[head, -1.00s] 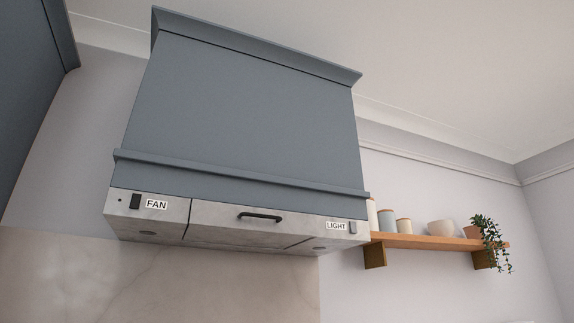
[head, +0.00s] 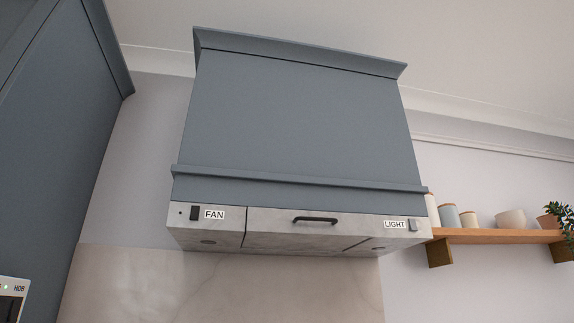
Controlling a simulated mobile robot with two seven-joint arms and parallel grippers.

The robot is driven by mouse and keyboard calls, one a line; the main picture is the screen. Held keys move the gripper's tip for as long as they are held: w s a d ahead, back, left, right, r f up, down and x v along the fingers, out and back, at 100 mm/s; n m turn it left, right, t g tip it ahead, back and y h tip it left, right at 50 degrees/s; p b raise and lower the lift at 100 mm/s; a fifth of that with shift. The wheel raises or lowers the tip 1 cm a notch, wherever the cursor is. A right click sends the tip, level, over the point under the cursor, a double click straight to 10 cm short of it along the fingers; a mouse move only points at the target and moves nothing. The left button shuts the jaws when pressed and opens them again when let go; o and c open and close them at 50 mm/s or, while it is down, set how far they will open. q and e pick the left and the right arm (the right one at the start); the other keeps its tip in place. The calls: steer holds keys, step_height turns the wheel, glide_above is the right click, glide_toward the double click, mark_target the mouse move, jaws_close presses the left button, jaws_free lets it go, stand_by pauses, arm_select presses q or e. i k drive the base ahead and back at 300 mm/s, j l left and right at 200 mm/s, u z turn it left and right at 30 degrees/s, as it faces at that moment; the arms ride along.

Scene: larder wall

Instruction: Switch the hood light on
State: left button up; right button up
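The blue-grey range hood (head: 300,125) hangs on the wall in the middle of the head view. A dark switch (head: 194,213) sits at the left end beside the FAN label (head: 215,214). A dark handle (head: 316,220) is between them. No glow shows from the round fittings under the hood. Neither of my grippers is in view.
A wooden shelf (head: 500,236) with jars, a bowl (head: 510,219) and a trailing plant (head: 560,217) is on the wall right of the hood. A tall blue-grey cabinet (head: 50,130) stands at left. A panel marked HOB (head: 14,300) shows at lower left.

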mark_target(413, 221)
steer(key=l+u, duration=0.5)
steer(key=l, duration=1.45)
steer(key=i, duration=0.05)
